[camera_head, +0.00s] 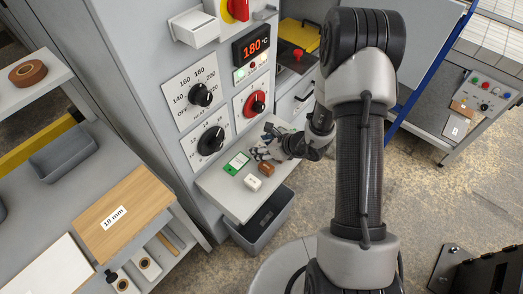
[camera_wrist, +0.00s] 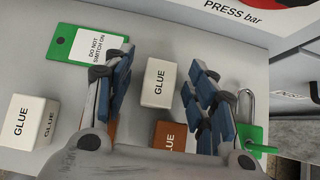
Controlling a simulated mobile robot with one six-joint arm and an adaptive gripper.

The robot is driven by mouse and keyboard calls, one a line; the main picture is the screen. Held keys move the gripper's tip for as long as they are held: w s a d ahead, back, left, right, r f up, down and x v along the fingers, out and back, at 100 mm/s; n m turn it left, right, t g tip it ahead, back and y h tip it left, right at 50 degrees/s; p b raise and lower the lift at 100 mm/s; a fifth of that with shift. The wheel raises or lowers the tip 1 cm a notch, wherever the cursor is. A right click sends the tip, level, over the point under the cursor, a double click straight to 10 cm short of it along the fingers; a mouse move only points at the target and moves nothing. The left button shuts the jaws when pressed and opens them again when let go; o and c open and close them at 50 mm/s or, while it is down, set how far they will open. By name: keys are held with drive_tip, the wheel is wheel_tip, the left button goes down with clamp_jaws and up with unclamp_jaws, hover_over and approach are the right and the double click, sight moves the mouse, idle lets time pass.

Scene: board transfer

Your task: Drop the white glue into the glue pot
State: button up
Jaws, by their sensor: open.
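In the wrist view a white block marked GLUE (camera_wrist: 158,83) stands between the two fingers of my gripper (camera_wrist: 157,75), with a visible gap on each side. My gripper is open. A second white GLUE block (camera_wrist: 28,122) stands at the left, outside the fingers. A brown GLUE block (camera_wrist: 167,136) is near the palm, partly hidden. In the head view my gripper (camera_head: 263,149) is low over the grey shelf (camera_head: 235,204), beside the brown block (camera_head: 266,169) and one white block (camera_head: 252,183). I cannot make out a glue pot.
A green DO NOT SWITCH ON tag (camera_wrist: 90,45) lies left of the fingers. The machine front with knobs (camera_head: 202,95) rises behind the shelf. A grey bin (camera_head: 262,222) stands below.

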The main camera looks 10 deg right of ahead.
clamp_jaws()
idle(0.5)
drive_tip(key=shift+r, duration=0.15)
